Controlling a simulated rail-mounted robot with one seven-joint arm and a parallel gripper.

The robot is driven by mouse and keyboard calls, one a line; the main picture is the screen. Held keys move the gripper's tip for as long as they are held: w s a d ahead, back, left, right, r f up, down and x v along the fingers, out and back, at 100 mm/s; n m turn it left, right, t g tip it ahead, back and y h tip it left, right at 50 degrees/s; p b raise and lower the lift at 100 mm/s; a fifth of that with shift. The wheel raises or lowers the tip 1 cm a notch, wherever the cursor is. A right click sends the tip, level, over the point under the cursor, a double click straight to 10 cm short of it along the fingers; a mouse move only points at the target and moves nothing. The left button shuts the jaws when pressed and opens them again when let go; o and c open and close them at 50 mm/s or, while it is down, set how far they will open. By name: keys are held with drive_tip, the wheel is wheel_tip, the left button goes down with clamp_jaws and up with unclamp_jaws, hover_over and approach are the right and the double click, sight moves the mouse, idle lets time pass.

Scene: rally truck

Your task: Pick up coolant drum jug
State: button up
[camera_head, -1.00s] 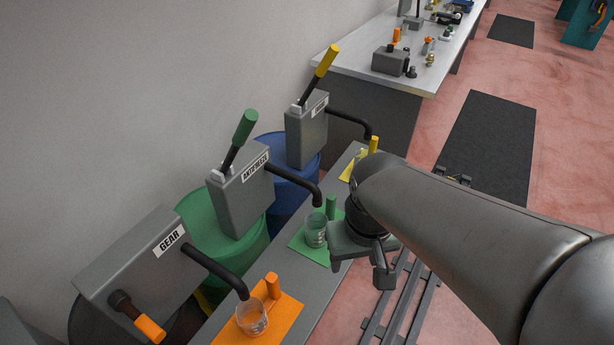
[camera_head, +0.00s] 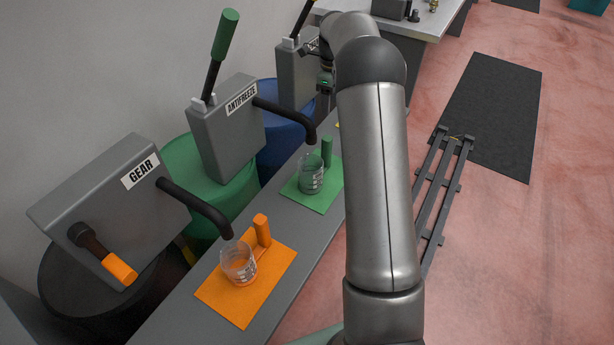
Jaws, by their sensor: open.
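The jug under the ANTIFREEZE spout (camera_head: 311,177) is a clear measuring cup with a green handle (camera_head: 327,151). It stands upright on a green mat (camera_head: 308,199) on the grey bench. No label in view reads coolant; this green station matches it best. My gripper (camera_head: 317,50) is open, small and partly hidden by my arm. It is beyond and above this jug, near the farthest pump, apart from the jug. I cannot tell if anything is between its fingers.
A GEAR pump (camera_head: 110,195) and an orange-handled jug (camera_head: 238,262) on an orange mat (camera_head: 223,300) are nearer. The ANTIFREEZE pump (camera_head: 226,130) stands over a green drum (camera_head: 205,200). The blue drum (camera_head: 285,125) is farther back. Floor is clear right of the rail (camera_head: 437,190).

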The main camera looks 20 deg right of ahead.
sight(328, 146)
drive_tip(key=shift+m, duration=0.7)
drive_tip(key=f, duration=0.6)
drive_tip(key=f+p, duration=0.1)
drive_tip(key=f, duration=0.6)
drive_tip(key=w+f, duration=0.1)
drive_tip(key=f, duration=0.5)
drive_tip(key=shift+w+d+f, duration=0.1)
drive_tip(key=shift+d+f, duration=0.15)
drive_tip(key=shift+d, duration=0.15)
clamp_jaws()
